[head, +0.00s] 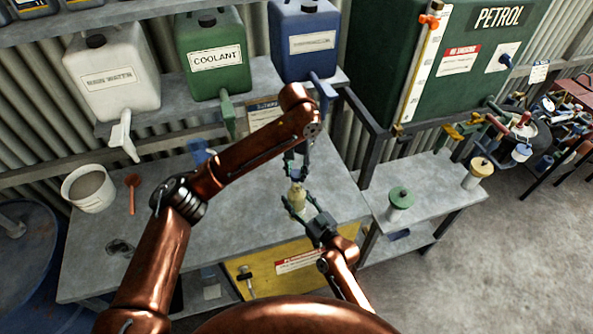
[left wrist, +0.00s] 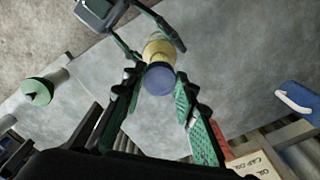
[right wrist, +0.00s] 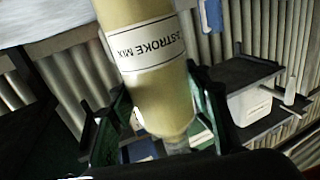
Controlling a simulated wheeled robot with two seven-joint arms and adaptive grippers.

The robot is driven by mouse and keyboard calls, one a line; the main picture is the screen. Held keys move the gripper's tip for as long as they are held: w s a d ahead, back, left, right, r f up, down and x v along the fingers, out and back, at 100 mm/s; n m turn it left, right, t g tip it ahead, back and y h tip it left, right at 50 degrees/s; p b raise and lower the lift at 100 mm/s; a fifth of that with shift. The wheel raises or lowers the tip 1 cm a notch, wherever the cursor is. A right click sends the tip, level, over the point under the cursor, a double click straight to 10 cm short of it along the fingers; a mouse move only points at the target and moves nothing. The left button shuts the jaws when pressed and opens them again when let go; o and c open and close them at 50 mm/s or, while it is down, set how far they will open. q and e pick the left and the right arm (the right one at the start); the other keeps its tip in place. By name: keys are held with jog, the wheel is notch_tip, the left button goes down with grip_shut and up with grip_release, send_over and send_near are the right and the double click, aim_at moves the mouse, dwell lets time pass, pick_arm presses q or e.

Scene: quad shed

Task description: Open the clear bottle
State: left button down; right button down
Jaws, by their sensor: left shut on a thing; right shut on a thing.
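The clear bottle (head: 297,199) holds yellowish liquid and is held over the bench in the head view. In the right wrist view the bottle (right wrist: 160,85) shows a white label reading "STROKE MIX". My right gripper (head: 305,208) is shut on the bottle's body from the front right; its fingers (right wrist: 158,125) lie either side of it. The blue cap (left wrist: 160,79) is at the bottle's top, facing the left wrist camera. My left gripper (head: 296,170) is above the bottle, its fingers (left wrist: 160,85) shut on the cap. Whether the cap has turned cannot be told.
The grey bench (head: 110,225) has free room at left. White, green and blue cans (head: 215,55) line the shelf behind. A green-lidded jar (head: 400,203) stands on the right side table.

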aim_at(296, 173)
pick_arm(q)
jog(key=shift+r, duration=0.1)
pick_arm(e)
jog(key=shift+d+f, duration=0.15)
jog(key=shift+f, duration=0.1)
pick_arm(q)
jog(key=shift+r, duration=1)
jog(key=shift+r, duration=2)
pick_arm(e)
jog(key=c, duration=1.4)
grip_release()
jog(key=o, duration=0.4)
jog(key=shift+r, duration=0.1)
jog(key=shift+o, duration=0.2)
